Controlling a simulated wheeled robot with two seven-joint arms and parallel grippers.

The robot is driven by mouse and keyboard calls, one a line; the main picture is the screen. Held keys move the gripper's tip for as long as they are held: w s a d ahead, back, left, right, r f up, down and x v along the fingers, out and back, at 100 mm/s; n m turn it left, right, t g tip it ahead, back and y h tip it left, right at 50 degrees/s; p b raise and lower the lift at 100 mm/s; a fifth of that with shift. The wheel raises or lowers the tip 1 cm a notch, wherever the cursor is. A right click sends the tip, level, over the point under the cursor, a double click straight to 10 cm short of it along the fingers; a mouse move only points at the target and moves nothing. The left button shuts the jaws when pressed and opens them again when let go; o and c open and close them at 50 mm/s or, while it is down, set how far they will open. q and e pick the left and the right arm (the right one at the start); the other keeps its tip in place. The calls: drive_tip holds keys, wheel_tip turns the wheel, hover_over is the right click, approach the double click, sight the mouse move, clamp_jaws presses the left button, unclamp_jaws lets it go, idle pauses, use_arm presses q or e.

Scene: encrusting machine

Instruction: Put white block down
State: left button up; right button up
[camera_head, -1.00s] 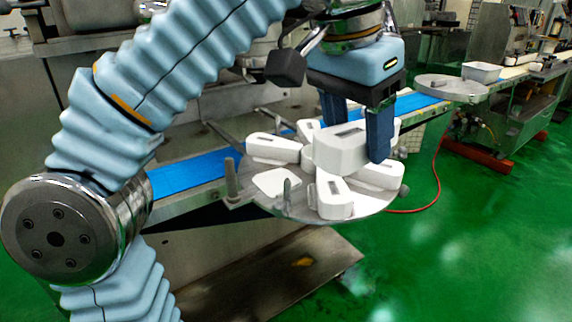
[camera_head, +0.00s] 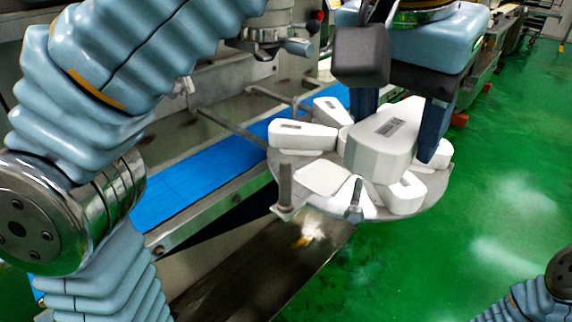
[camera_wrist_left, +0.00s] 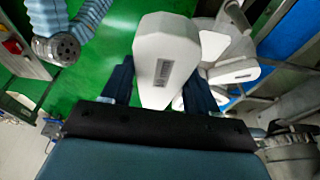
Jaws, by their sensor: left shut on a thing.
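My left gripper (camera_head: 402,125) comes in from above and is shut on a large white block (camera_head: 385,140) with a dark label on top. The block is between its two dark fingers, over the right part of a round grey metal plate (camera_head: 441,178). The held block also shows in the left wrist view (camera_wrist_left: 166,60), between the fingers (camera_wrist_left: 160,88). Whether its underside touches the plate or the blocks below cannot be told. Other white blocks sit around the plate, one at the back left (camera_head: 302,136) and one at the front right (camera_head: 402,194). My right gripper is not in view.
Upright metal pins stand on the plate, one at the left edge (camera_head: 285,186) and one at the front (camera_head: 355,196). A blue conveyor belt (camera_head: 200,180) runs behind the plate. Green floor (camera_head: 490,220) is open to the right.

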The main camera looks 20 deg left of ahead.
use_arm(q)
drive_tip(key=w+a+f+b, duration=0.1)
drive_tip(key=w+a+f, duration=0.3)
drive_tip(key=w+a+f+b, duration=0.2)
drive_tip(key=w+a+f, duration=0.2)
drive_tip(key=w, duration=0.1)
drive_tip(key=shift+w+a+f, duration=0.15)
drive_tip(key=shift+w+f, duration=0.05)
drive_tip(key=shift+f, duration=0.15)
drive_tip(key=f, duration=0.2)
drive_tip(key=f+b, duration=0.1)
drive_tip(key=shift+w+a+f, duration=0.15)
drive_tip(key=shift+w+a, duration=0.2)
drive_tip(key=shift+f, duration=0.4)
drive_tip(key=shift+f, duration=0.1)
drive_tip(key=shift+d+f+b, duration=0.1)
drive_tip(key=shift+f+b, duration=0.4)
